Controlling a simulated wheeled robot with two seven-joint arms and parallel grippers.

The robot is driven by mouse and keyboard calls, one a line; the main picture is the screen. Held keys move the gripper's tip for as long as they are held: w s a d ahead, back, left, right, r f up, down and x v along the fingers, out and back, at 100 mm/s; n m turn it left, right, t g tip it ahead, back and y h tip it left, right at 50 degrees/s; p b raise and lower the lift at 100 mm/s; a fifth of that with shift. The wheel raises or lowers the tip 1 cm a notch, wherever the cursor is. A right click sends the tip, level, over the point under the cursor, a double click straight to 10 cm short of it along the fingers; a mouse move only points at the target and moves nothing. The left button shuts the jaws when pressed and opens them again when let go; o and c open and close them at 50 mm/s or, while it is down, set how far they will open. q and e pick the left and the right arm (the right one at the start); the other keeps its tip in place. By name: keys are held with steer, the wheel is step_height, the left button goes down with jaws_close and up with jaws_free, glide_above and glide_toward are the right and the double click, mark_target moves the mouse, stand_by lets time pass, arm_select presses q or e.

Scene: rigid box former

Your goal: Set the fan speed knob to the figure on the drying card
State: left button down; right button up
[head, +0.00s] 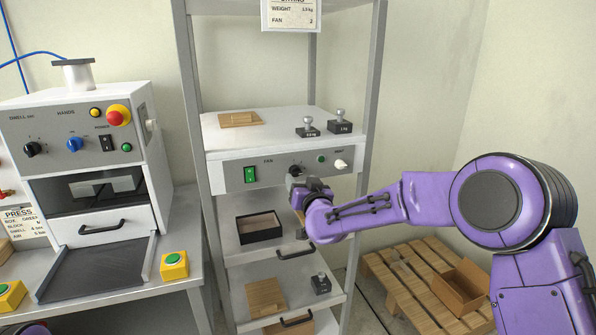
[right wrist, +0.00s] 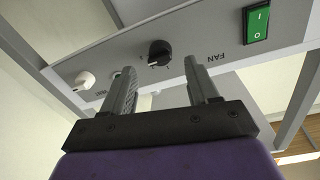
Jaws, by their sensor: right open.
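The drying card (head: 290,14) hangs at the top of the rack, its top cut off; it reads FAN 2. The black fan speed knob (head: 295,170) is on the grey front panel, partly hidden by my right gripper (head: 296,184). In the right wrist view the knob (right wrist: 160,53) shows between the fingers of my open right gripper (right wrist: 159,70), a little beyond the fingertips, with no contact visible. A pale pointer mark is on its lower left; I cannot tell which figure it points to. My left gripper is not in view.
On the panel are a green switch (head: 250,174) and a white knob (head: 341,164). Two black weights (head: 308,131) (head: 340,127) stand on the unit's top. Below are shelves with a black tray (head: 259,228). A press (head: 80,155) stands left, a pallet (head: 415,285) right.

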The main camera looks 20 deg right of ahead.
mark_target(297, 176)
steer(key=shift+w+p, duration=0.45)
steer(key=shift+w, duration=1.5)
steer(key=c, duration=1)
steer(key=shift+n, duration=0.3)
steer(key=n+b, duration=0.1)
steer(key=n, duration=0.3)
steer(key=shift+f+b, duration=0.15)
steer(key=shift+b, duration=0.15)
steer(key=shift+d+n+b, duration=0.1)
steer(key=shift+n+b, duration=0.8)
steer(key=shift+n, duration=1.2)
steer(key=shift+y, duration=0.3)
